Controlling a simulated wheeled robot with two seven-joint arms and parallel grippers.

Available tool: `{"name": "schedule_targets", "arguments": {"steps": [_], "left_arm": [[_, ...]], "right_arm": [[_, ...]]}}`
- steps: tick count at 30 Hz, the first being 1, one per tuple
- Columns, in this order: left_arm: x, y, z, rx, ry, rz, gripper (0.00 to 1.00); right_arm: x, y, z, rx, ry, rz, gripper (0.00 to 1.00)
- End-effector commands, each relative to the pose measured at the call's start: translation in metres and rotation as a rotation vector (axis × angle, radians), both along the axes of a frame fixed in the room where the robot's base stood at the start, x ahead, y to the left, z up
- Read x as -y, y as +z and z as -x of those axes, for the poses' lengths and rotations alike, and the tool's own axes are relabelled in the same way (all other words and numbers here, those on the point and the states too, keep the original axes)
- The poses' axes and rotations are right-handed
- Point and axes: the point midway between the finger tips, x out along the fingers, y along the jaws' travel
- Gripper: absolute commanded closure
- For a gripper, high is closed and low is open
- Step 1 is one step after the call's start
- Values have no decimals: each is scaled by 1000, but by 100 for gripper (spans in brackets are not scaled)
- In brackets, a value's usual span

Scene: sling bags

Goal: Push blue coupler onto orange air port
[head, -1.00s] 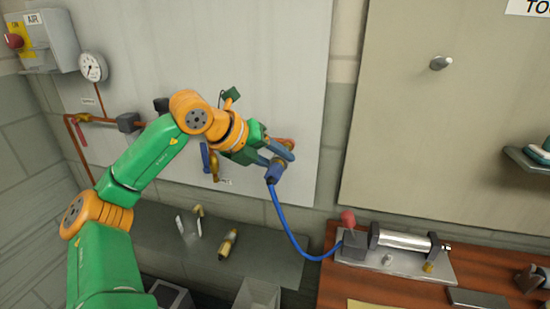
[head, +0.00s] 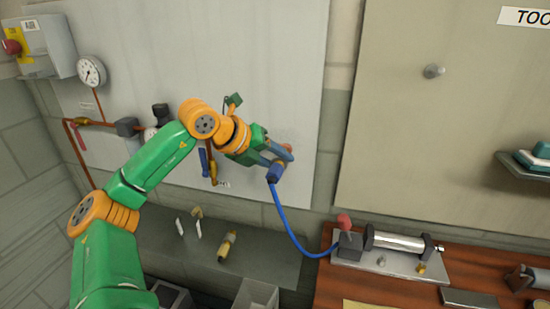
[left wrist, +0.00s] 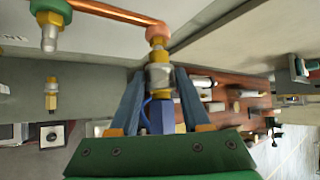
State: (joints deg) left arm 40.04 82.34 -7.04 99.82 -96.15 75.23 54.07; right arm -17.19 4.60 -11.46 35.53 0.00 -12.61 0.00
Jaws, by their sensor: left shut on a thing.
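My left gripper (head: 279,164) is shut on the blue coupler (head: 275,173) in front of the grey wall panel. In the left wrist view, the gripper's fingers (left wrist: 160,95) flank the coupler's blue body (left wrist: 162,117) and metal sleeve (left wrist: 158,76). The sleeve lines up with the brass fitting of the orange port (left wrist: 157,34), with no clear gap between them. I cannot tell how far it is seated. In the head view the orange port (head: 288,147) is partly hidden behind the gripper. My right gripper is not in view.
A blue hose (head: 289,230) runs from the coupler to a cylinder fixture (head: 398,242) on the wooden bench. A green port (left wrist: 50,8) is at the upper left of the wrist view. A grey ledge (head: 180,255) with loose fittings lies below the panel.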

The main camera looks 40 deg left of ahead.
Motion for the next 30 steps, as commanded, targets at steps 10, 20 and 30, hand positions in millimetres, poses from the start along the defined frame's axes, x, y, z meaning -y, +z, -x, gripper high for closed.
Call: {"name": "schedule_targets", "arguments": {"steps": [10,20,30], "left_arm": [[-2,0,-4,-1,0,-1,18],[-3,1,0,0,1,-1,18],[-7,43,46,1,3,-3,18]], "right_arm": [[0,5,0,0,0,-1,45],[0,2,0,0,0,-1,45],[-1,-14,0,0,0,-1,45]]}}
